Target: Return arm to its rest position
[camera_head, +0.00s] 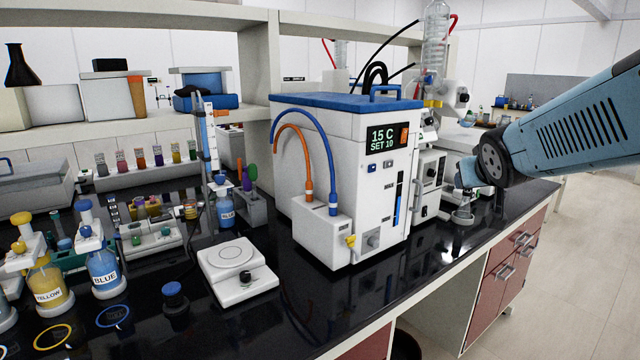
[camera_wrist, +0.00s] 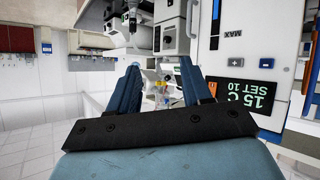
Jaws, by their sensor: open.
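My arm (camera_head: 570,120) reaches in from the right edge in the head view. Its end is in front of the glassware equipment, to the right of the white chiller (camera_head: 345,160). The fingers cannot be made out clearly there. In the wrist view my gripper (camera_wrist: 160,72) shows two dark blue fingers spread apart, with nothing held between them. The wrist view is upside down, with the chiller's display (camera_wrist: 250,95) at the right, beside the fingers and apart from them.
The black bench holds a white balance (camera_head: 237,272), a blue bottle (camera_head: 103,272), a yellow bottle (camera_head: 50,290) and sample racks. A condenser (camera_head: 436,45) stands behind the chiller. Red drawers (camera_head: 505,275) are below the bench. Open floor (camera_head: 585,270) lies at the right.

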